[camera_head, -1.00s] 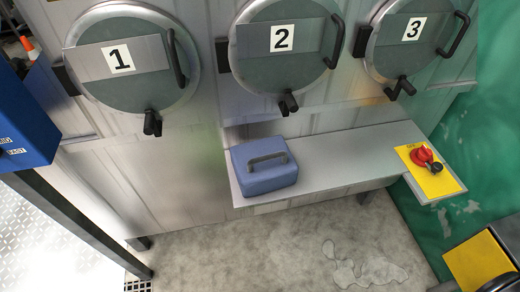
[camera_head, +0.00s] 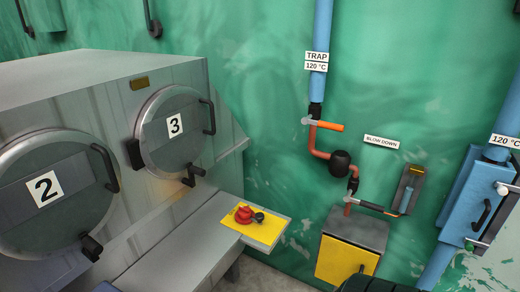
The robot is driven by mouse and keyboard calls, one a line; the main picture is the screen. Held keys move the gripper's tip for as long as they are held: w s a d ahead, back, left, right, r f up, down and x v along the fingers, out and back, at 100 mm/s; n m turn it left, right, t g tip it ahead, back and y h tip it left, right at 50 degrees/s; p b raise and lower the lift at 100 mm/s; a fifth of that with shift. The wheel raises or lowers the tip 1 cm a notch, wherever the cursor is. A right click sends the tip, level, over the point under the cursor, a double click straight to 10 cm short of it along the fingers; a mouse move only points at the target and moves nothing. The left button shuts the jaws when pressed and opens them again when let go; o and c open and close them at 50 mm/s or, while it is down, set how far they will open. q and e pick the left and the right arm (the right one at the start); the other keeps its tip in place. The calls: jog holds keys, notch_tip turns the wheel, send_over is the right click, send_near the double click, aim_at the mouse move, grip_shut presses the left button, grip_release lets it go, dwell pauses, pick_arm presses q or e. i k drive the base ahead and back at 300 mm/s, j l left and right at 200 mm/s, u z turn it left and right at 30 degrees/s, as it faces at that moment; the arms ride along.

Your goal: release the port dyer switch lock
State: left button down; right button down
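A red rotary switch (camera_head: 243,214) sits on a yellow plate (camera_head: 262,231) at the right end of a grey metal bench. A small dark piece, perhaps its lock (camera_head: 259,217), sticks out at its right side; at this size I cannot tell whether it is locked. Behind the bench stands the grey drum dyer, with the round door numbered 3 (camera_head: 160,155) and the door numbered 2 (camera_head: 20,215). Both doors look shut, with dark handles. Neither of my grippers is in view.
On the green wall hang a blue pipe marked TRAP (camera_head: 322,35), an orange-handled valve (camera_head: 328,125) and a blow-down line. A box with a yellow front (camera_head: 345,262) stands below. A blue wall cabinet (camera_head: 478,205) is at right. A black ribbed object (camera_head: 380,286) is at the bottom edge.

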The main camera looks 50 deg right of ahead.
aim_at(259, 217)
jog(key=z, duration=1.65)
